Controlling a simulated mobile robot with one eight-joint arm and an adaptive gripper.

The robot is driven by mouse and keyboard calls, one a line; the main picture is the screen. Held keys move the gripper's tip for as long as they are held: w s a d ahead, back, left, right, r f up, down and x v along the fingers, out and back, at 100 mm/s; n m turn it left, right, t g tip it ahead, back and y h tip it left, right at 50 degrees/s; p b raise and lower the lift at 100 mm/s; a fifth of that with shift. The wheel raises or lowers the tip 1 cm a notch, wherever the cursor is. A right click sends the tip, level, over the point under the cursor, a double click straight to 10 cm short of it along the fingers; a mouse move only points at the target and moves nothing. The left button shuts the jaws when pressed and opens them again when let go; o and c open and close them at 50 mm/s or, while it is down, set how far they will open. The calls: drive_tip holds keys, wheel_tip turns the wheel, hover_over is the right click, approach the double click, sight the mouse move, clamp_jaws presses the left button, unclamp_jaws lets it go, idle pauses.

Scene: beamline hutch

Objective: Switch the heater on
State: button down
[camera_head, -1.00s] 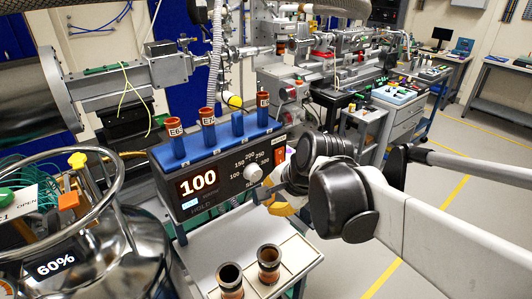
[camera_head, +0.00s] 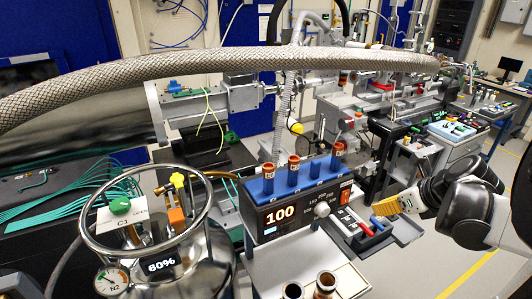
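The heater (camera_head: 292,222) is a black box with a blue block on top that holds several brown vials. A pale round knob (camera_head: 322,209) with a number scale is on the front face. A small red-orange switch (camera_head: 345,192) is at the right end of that face, unobstructed; I cannot tell which way it is tipped. My gripper (camera_head: 386,207), with yellow fingers, is to the right of the heater and apart from it. The angle does not show whether the fingers are open.
A steel dewar (camera_head: 180,272) reading 60% stands at the left. Two open vials (camera_head: 325,284) stand on the white bench in front of the heater. A grey tray (camera_head: 404,231) with red and blue items is beside the heater. A thick braided hose (camera_head: 200,72) crosses above.

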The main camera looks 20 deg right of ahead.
drive_tip(key=b, duration=0.3)
approach(339, 207)
wheel_tip(339, 207, down, 4)
drive_tip(key=s, duration=0.2)
drive_tip(key=shift+w+f, duration=0.2)
drive_tip(key=shift+w, duration=2)
drive_tip(key=shift+w+f+b, duration=0.35)
drive_tip(key=shift+w+b, duration=0.15)
drive_tip(key=shift+r, duration=0.3)
